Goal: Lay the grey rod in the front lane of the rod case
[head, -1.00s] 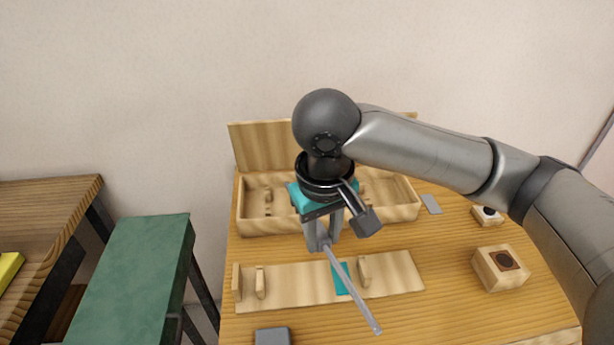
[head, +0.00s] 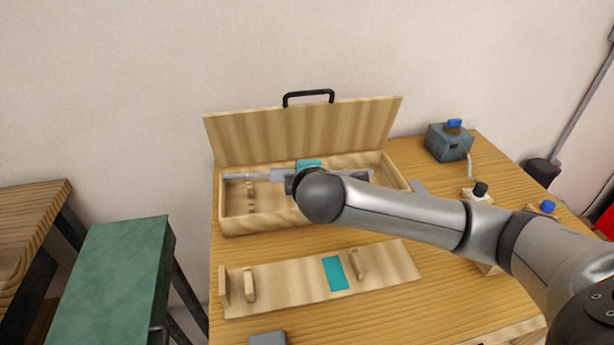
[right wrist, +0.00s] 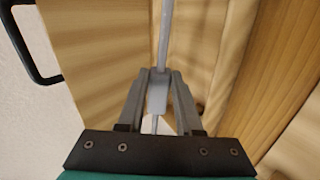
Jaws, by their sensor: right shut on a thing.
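The grey rod (head: 245,177) lies level, left to right, across the back part of the wooden rod case (head: 240,228) in the head view. I cannot tell whether it touches the case. My right gripper (right wrist: 158,92) is shut on the rod, which also shows in the right wrist view (right wrist: 166,35) running up from between the fingers. In the head view my wrist and forearm hide most of the fingers and part of the case's middle and right. Small wooden rests (head: 250,188) show in the case's left part. My left gripper is out of view.
The case's open lid (head: 300,132) with a black handle stands behind it. In front lies a wooden rack (head: 300,285) with upright pieces and a teal patch (head: 335,273). A grey box with a blue cap (head: 450,142) stands back right. A green bench (head: 105,285) is at left.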

